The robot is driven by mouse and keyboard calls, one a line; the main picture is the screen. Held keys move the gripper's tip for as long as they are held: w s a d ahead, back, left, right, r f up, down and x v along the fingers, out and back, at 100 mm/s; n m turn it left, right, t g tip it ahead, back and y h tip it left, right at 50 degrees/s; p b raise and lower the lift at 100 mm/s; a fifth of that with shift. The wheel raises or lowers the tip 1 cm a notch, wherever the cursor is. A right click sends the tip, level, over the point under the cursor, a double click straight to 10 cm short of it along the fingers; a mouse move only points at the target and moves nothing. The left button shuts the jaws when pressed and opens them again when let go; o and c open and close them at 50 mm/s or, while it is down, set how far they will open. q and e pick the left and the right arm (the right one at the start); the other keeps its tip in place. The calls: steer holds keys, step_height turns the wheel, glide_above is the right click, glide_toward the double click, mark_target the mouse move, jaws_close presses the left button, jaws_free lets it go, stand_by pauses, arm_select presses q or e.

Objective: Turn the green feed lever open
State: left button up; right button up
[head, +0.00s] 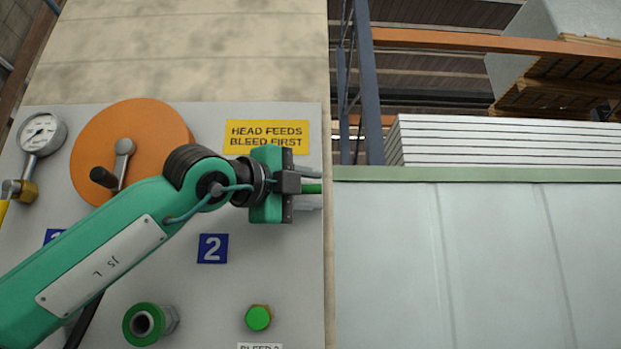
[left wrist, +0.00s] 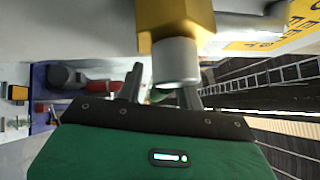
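The green feed lever (head: 313,188) shows as a short green grip at the right edge of the grey panel. My left gripper (head: 308,189) is at the lever, with its fingers apart above and below the grip. In the left wrist view, my left gripper's two fingers (left wrist: 161,92) stand apart with a bit of green between them. Touch cannot be made out. A brass fitting with a grey cap (left wrist: 176,60) stands just beyond the fingers. Most of the lever and its pivot are hidden behind my gripper. My right gripper is not in view.
The grey panel (head: 215,285) carries an orange disc with a crank (head: 150,130), a gauge (head: 42,134), a yellow sign (head: 266,136), a green-ringed port (head: 145,323) and a green knob (head: 258,318). A pale, green-edged wall (head: 450,260) stands to the right.

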arm_select(q)
steer(key=shift+w+d, duration=0.2)
steer(key=shift+w, duration=0.1)
steer(key=shift+s, duration=0.1)
jaws_close()
